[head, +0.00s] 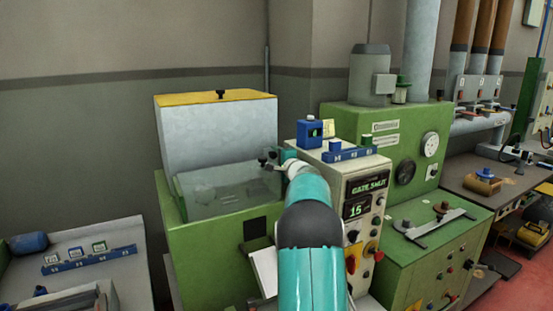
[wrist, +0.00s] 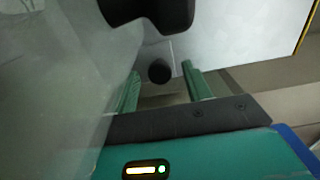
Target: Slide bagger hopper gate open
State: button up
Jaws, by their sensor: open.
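The bagger is a green cabinet (head: 215,240) with a pale grey hopper (head: 215,135) under a yellow lid (head: 215,98). A clear sloping cover (head: 215,190) is in front of the hopper. The panel display (head: 369,187) reads "GATE SHUT". My gripper (wrist: 160,68) is open, its two green fingers apart at the hopper's right front. In the wrist view a round black knob (wrist: 159,72) appears between the fingertips; I cannot tell whether they touch it. A larger dark part (wrist: 150,12) is beyond it. In the head view small dark parts (head: 265,160) show at the gripper's end; the gate plate cannot be made out.
A control box (head: 375,225) with knobs stands close right of my arm, with a blue container (head: 309,133) and blue rack (head: 348,155) on top. A green machine (head: 395,125) stands behind it. A grey table (head: 85,262) is at the left.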

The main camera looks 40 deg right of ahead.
grip_shut()
jog(key=shift+r, duration=2.9)
grip_release()
jog(key=shift+s, duration=0.1)
jog(key=shift+f, duration=0.1)
jog(key=v, duration=1.3)
jog(key=shift+s, duration=0.35)
